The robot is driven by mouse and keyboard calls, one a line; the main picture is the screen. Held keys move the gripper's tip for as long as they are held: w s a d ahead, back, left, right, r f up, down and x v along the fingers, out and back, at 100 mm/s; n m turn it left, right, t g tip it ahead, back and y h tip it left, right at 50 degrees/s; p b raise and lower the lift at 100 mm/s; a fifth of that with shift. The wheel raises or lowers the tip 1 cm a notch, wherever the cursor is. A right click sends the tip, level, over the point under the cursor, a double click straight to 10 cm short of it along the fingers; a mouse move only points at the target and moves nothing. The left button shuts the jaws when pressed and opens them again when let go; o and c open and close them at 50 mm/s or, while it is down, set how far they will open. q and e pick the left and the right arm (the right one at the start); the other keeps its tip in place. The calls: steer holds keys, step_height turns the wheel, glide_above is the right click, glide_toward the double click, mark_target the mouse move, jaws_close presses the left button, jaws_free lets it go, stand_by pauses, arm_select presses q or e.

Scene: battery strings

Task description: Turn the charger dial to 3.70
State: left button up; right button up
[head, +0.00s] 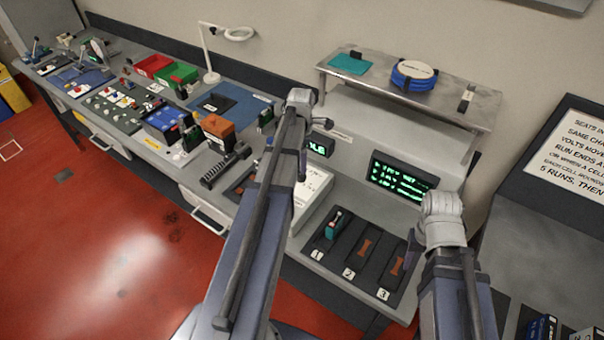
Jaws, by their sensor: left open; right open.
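The charger's small green-digit display (320,146) shows behind my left arm. Only part of its reading is visible, and I cannot read the value. I cannot make out the dial; my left arm covers part of that area. My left gripper (302,163) is mostly hidden behind its own forearm, in front of the charger; only a dark part shows, and it is open. My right gripper (411,249) shows as a dark part left of its arm, above the bench by slot 3, and it is open. I cannot tell whether either touches anything.
A screen with green text (401,180) stands right of the charger. Numbered slots 1 to 3 lie in front, with a teal-and-dark item (336,226) in slot 1. A metal shelf (455,98) overhangs the back. An orange block (217,127) and several parts crowd the left bench.

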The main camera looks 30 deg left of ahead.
mark_target(301, 175)
arm_select(q)
step_height(301, 175, down, 6)
steer(key=b, duration=0.5)
steer(key=shift+f, duration=0.15)
arm_select(e)
step_height(301, 175, down, 6)
steer(key=shift+f, duration=0.1)
arm_select(q)
steer(key=shift+s, duration=0.1)
steer(key=shift+c, duration=0.3)
jaws_close()
